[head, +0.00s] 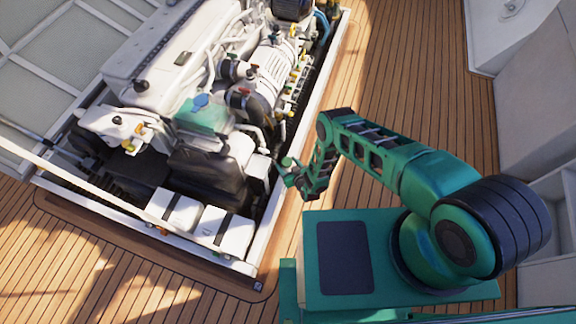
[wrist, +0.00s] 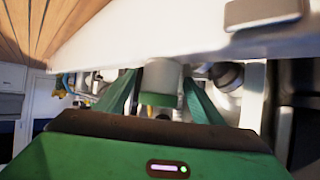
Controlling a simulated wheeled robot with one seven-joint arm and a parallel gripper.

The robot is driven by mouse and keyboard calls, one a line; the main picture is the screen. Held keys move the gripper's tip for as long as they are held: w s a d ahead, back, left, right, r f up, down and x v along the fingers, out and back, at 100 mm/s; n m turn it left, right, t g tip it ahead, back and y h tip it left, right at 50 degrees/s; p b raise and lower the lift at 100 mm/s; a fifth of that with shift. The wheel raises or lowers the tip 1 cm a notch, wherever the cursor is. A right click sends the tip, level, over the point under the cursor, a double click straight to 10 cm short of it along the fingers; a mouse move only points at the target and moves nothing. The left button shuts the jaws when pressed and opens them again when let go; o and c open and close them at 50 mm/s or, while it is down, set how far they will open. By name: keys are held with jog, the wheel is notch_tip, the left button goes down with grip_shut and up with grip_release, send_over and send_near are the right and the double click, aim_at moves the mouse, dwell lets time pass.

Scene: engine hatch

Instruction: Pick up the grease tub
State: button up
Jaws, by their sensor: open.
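The likely grease tub (wrist: 161,76), a small whitish cylinder with a green band at one end, shows in the middle of the wrist view. My gripper (wrist: 160,90) is open, with one green finger on either side of the tub. I cannot tell whether either finger touches it. In the head view my gripper (head: 287,170) is at the right edge of the engine hatch, low beside the engine. The tub cannot be made out there.
The white engine (head: 175,60) with hoses and coloured caps fills the open hatch. White battery-like boxes (head: 222,228) stand at its near end. The white hatch rim (head: 275,222) runs close to my gripper. Wooden deck (head: 400,80) to the right is clear.

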jog(key=c, duration=1.1)
